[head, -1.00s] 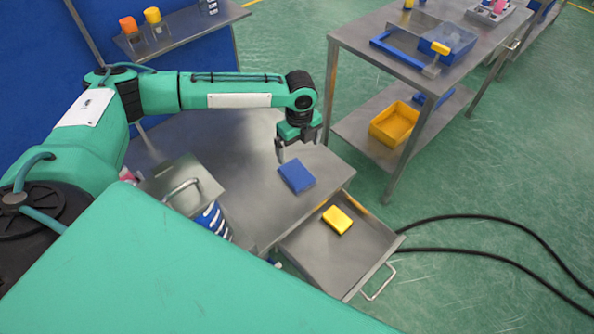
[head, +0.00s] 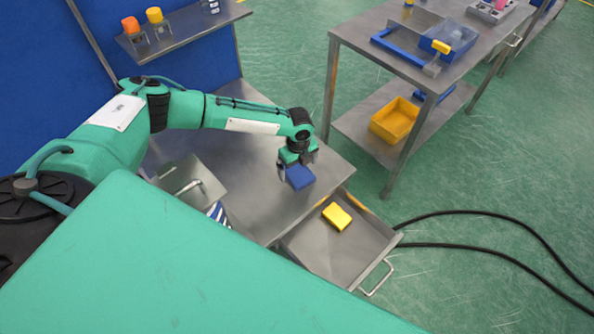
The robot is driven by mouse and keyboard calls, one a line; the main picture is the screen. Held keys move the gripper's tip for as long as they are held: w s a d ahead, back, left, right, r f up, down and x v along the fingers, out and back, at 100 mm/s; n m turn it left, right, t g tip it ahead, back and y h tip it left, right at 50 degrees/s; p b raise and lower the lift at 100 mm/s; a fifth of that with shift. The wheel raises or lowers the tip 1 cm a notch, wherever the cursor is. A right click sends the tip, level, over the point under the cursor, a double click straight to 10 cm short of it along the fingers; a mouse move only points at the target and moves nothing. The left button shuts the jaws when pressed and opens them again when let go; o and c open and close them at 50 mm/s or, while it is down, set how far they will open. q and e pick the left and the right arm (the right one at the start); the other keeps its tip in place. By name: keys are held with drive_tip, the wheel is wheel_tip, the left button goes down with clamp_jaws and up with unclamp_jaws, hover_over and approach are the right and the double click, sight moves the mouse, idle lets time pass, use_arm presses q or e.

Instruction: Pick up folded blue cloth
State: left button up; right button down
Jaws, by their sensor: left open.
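The folded blue cloth (head: 300,178) lies on the steel table (head: 250,195) near its right end. My left gripper (head: 297,170) is right above the cloth, pointing down, with its fingers open. One finger shows at the cloth's left side and the gripper covers the cloth's far part. I cannot tell whether the fingers touch it. My right gripper is not in view.
An open drawer (head: 318,262) with a yellow block (head: 337,216) juts out below the table's right end. A lidded steel box (head: 190,184) stands left of the cloth. A second bench (head: 400,90) is at upper right. Black cables (head: 480,222) cross the floor.

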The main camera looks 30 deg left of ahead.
sight(297, 173)
use_arm(q)
drive_tip(key=shift+w+a+f, duration=0.1)
drive_tip(key=shift+f, duration=1.25)
drive_tip(key=c, duration=1.1)
drive_tip(key=shift+o, duration=0.2)
